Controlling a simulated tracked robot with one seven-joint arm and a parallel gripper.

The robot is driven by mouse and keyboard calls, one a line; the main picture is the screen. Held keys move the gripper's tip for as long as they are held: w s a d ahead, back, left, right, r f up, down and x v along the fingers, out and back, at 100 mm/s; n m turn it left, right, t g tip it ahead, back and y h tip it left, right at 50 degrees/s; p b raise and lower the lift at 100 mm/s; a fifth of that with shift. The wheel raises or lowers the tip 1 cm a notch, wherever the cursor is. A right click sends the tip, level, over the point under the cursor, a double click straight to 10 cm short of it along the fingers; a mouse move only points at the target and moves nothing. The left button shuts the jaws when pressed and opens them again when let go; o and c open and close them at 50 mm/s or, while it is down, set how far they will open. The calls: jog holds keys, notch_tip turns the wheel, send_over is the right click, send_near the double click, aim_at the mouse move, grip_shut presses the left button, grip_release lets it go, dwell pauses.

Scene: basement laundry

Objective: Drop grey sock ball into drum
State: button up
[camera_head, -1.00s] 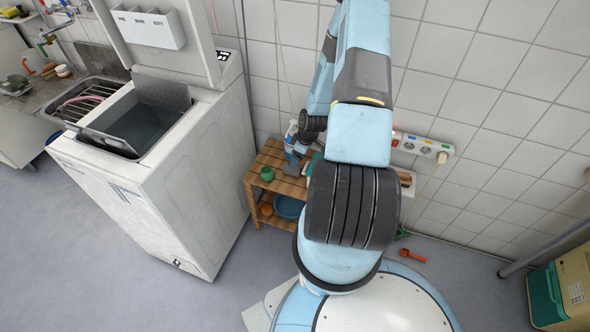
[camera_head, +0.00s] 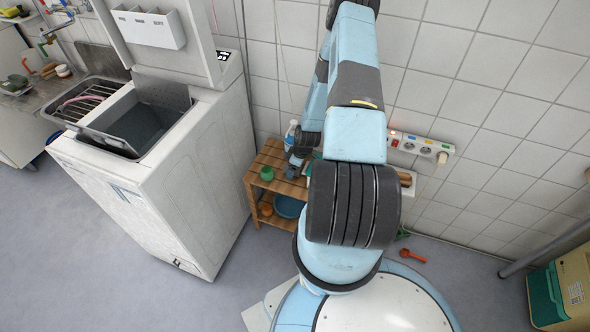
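The washing machine (camera_head: 175,195) stands at left with its lid up. Its drum (camera_head: 148,122) is open at the top, with a grey flap raised at its back. My arm reaches up and then away toward the low wooden shelf (camera_head: 250,187). My gripper (camera_head: 293,167) is small and partly hidden at the back of that shelf's top, right of a green round item (camera_head: 266,173). I cannot tell whether its fingers are open or shut. I cannot make out the grey sock ball for certain; my arm hides part of the shelf.
A white and blue bottle (camera_head: 290,134) stands behind my gripper. A blue basin (camera_head: 289,207) and an orange item (camera_head: 266,209) are on the lower shelf. A power strip (camera_head: 421,147) is on the wall. A red-orange object (camera_head: 412,255) lies on the floor. Floor in front is clear.

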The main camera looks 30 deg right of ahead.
jog(key=shift+c, duration=0.4)
jog(key=c, duration=1.2)
